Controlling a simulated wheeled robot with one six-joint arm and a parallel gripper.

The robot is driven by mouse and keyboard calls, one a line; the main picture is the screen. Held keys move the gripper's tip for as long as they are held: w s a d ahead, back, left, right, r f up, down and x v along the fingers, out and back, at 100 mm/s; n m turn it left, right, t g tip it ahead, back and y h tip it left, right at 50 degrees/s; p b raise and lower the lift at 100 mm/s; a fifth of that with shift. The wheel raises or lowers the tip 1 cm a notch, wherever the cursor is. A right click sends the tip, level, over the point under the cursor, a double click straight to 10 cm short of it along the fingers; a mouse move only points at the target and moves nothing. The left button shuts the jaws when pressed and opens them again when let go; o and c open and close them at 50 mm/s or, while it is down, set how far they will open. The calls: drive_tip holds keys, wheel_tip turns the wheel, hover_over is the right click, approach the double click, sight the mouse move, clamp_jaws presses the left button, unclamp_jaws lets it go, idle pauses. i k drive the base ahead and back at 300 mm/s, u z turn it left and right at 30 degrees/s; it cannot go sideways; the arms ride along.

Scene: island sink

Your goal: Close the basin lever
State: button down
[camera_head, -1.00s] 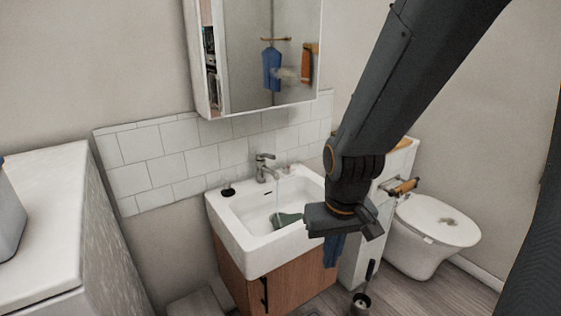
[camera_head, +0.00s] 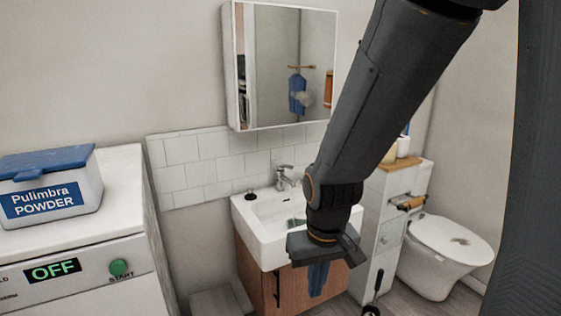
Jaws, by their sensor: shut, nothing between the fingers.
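The basin (camera_head: 246,217) is a white rectangular sink on a wooden cabinet. Its chrome tap with the lever (camera_head: 284,170) stands at the back rim, and the lever points up and to the right. I cannot tell from this view whether water runs. My gripper (camera_head: 318,262) is in front of the basin's right part, apart from the lever and empty. My arm hides the right side of the basin. A small part of a green thing (camera_head: 296,222) shows inside the basin, mostly hidden by my gripper.
A washing machine (camera_head: 95,265) with a powder box (camera_head: 50,190) stands at the left. A mirror cabinet (camera_head: 285,65) hangs above the basin. A dark stopper (camera_head: 250,195) sits on the rim.

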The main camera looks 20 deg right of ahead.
sight(286, 166)
drive_tip(key=i, duration=0.9)
drive_tip(key=z, duration=0.3)
